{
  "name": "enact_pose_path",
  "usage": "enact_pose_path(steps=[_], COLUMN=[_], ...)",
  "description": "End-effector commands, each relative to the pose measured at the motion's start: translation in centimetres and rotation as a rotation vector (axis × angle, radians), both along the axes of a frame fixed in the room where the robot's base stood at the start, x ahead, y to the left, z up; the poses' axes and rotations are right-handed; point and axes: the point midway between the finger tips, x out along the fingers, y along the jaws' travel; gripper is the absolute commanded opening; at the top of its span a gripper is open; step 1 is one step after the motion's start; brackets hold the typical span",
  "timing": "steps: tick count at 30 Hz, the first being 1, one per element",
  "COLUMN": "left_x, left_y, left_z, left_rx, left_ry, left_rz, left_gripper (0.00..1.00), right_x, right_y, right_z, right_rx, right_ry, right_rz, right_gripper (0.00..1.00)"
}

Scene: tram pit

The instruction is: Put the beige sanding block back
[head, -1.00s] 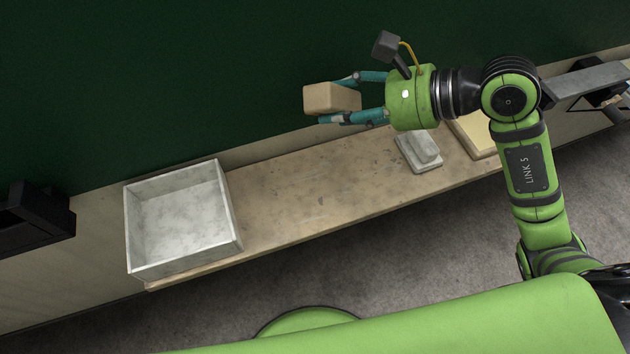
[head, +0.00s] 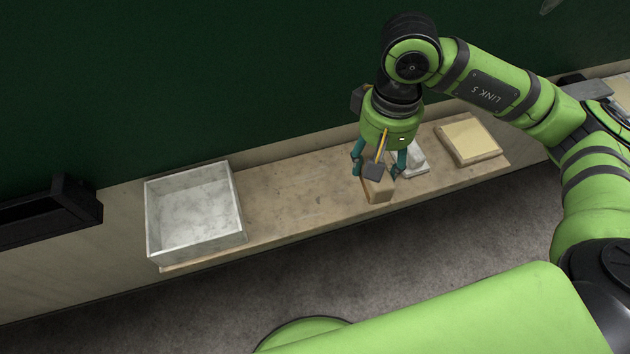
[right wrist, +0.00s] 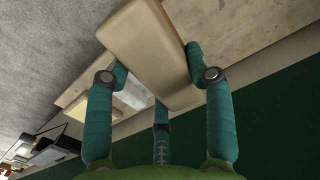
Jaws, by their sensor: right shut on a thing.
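The beige sanding block (head: 379,190) is held in my right gripper (head: 378,175), which points down over the wooden shelf (head: 300,196). In the right wrist view the block (right wrist: 150,50) sits between the teal fingers (right wrist: 160,85). I cannot tell whether its underside touches the shelf. A grey-white block on a plate (head: 415,158) stands just behind and to the right of the gripper, partly hidden by it. A pale yellow pad on a wooden base (head: 468,142) lies at the shelf's right end. My left gripper is not in view.
A white open tray (head: 240,205), empty, stands at the shelf's left end. The shelf between tray and gripper is clear. A dark green wall (head: 200,70) rises behind. A black holder (head: 60,205) is at far left.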

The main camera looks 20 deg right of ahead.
Motion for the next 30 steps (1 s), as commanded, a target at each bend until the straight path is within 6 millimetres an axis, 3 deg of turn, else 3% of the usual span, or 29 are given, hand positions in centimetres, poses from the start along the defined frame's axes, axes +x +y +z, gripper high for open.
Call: enact_pose_path(steps=[5, 17, 30], left_x=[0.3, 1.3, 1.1], left_y=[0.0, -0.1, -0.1], left_z=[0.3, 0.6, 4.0], left_rx=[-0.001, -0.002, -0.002], left_ry=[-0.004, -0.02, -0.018], left_rz=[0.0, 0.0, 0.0], left_gripper=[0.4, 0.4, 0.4], right_x=[-0.1, 0.1, 6.1], right_y=[-1.8, -1.6, 5.0], right_z=[0.5, 0.3, -4.7], right_rx=[-0.022, -0.02, -0.019], right_ry=[-0.026, -0.027, -0.024], right_rz=[0.015, 0.018, 0.017], right_gripper=[0.2, 0.2, 0.2])
